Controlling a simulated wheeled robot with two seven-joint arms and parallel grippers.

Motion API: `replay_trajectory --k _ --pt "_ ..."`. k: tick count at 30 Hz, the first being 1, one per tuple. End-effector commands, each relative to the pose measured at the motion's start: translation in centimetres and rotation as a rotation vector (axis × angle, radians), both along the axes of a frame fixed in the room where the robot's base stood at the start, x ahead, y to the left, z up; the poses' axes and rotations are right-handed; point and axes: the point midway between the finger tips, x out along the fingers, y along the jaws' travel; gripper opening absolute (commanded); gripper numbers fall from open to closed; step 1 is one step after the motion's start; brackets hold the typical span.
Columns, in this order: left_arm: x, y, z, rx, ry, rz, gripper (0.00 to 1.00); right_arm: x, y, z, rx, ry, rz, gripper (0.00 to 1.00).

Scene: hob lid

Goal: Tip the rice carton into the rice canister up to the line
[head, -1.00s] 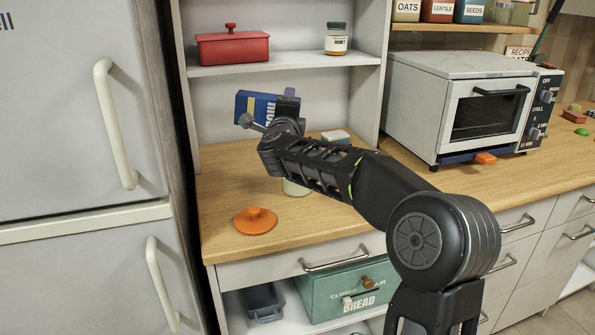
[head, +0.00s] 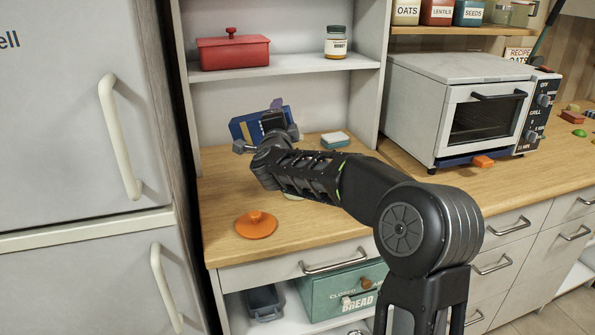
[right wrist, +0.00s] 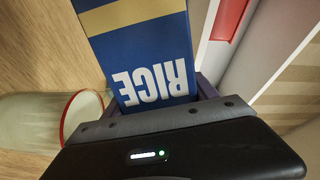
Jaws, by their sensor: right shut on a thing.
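The blue rice carton (head: 243,127), with a yellow band and the word RICE, is held tilted above the counter at the back. My right gripper (head: 262,146) is shut on it. In the right wrist view the carton (right wrist: 145,50) reaches away between the jaws. The rice canister (right wrist: 35,120), clear with a red rim, shows at left there, beside the gripper. In the head view the arm hides nearly all of the canister. Its line, the level inside and the carton's mouth cannot be made out. My left gripper is not in view.
An orange knobbed lid (head: 256,226) lies on the wooden counter (head: 222,200) near its front edge. A blue and white block (head: 335,139) lies behind my arm. A shelf with a red pot (head: 233,52) and a jar (head: 338,42) is above. A toaster oven (head: 455,110) stands to the right.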

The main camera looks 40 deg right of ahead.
Motion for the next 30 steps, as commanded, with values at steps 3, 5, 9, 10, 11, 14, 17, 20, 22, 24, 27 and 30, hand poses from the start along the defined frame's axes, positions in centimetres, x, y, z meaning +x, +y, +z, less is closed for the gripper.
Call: replay_trajectory --k 3,5,9,10,11,14,17,20,22,24,27,30 --pt "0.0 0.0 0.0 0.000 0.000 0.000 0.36 0.0 0.0 0.2 -0.007 0.000 -0.001 0.01" --pt "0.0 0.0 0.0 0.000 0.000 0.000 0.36 0.0 0.0 0.2 -0.007 0.000 -0.001 0.01" --pt "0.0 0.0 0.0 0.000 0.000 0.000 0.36 0.0 0.0 0.2 -0.007 0.000 -0.001 0.01" --pt "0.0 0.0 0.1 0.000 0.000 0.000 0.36 0.0 0.0 0.2 -0.008 0.001 -0.001 0.01" --pt "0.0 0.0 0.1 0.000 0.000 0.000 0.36 0.0 0.0 0.2 -0.011 0.004 -0.001 0.01" --pt "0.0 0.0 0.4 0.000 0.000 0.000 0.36 0.0 0.1 0.1 -0.033 0.022 -0.001 0.01" --pt "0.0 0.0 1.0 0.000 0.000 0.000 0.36 0.1 0.1 0.0 -0.077 0.057 -0.001 0.01" --pt "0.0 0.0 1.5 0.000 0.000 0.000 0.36 0.2 0.3 -0.3 -0.134 0.103 0.001 0.01" --pt "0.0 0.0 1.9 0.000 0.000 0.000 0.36 0.3 0.4 -0.6 -0.174 0.136 0.000 0.01" --pt "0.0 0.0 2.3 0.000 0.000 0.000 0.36 0.3 0.4 -0.9 -0.215 0.170 -0.001 0.01" --pt "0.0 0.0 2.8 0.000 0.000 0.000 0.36 0.4 0.5 -1.3 -0.271 0.217 -0.001 0.01" --pt "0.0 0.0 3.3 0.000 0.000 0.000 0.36 0.4 0.5 -1.9 -0.327 0.265 -0.001 0.01"
